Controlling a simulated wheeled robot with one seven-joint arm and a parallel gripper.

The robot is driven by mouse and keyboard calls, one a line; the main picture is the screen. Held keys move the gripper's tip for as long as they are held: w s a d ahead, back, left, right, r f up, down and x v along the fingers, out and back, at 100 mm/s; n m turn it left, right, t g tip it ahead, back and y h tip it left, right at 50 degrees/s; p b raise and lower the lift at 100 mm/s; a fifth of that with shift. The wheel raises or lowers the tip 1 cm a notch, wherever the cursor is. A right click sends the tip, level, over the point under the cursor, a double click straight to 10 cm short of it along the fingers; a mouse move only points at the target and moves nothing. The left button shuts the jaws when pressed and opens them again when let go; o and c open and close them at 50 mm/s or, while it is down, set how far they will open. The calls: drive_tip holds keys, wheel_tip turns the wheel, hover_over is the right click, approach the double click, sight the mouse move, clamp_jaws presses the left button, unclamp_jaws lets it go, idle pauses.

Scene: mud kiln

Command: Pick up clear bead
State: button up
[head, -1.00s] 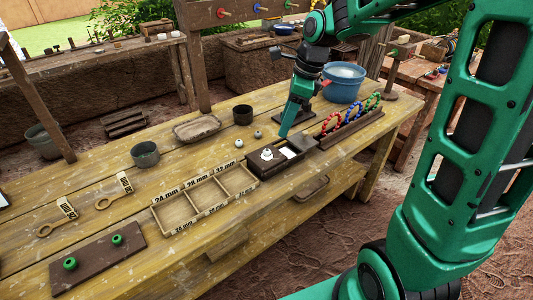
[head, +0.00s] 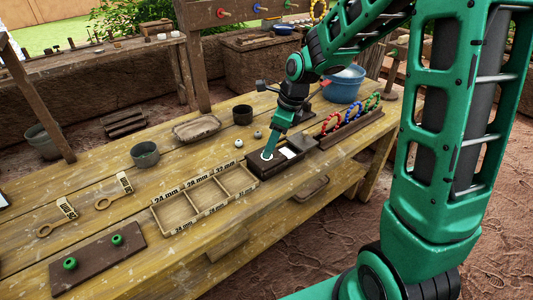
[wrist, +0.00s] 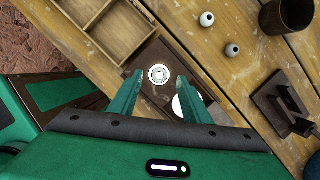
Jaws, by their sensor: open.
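A pale, clear-looking bead (wrist: 159,74) sits on a round white seat on the dark wooden stand (wrist: 178,56). In the head view the stand (head: 262,176) is on the workbench, and my gripper mostly hides the bead. My gripper (wrist: 160,76) is open, pointing down, with one fingertip on each side of the bead in the wrist view. In the head view my gripper (head: 268,154) is low over the left part of the stand. I cannot tell whether the fingers touch the bead.
A sorting tray (head: 192,216) with size labels lies left of the stand. Two small pale balls (head: 239,143) (head: 257,134) lie behind it. A rack with coloured bead loops (head: 350,117) stands to the right, near a blue bucket (head: 343,85).

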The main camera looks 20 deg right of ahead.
drive_tip(key=shift+x, duration=0.95)
clamp_jaws()
drive_tip(key=shift+r, duration=0.1)
drive_tip(key=shift+w+r, duration=0.1)
drive_tip(key=shift+r, duration=0.35)
drive_tip(key=r, duration=0.2)
drive_tip(key=a+r, duration=0.1)
drive_tip(key=r, duration=0.1)
drive_tip(key=shift+s, duration=0.3)
drive_tip(key=s+a+r, duration=0.5)
drive_tip(key=a+r, duration=0.1)
drive_tip(key=a, duration=0.3)
drive_tip(key=shift+s, duration=0.25)
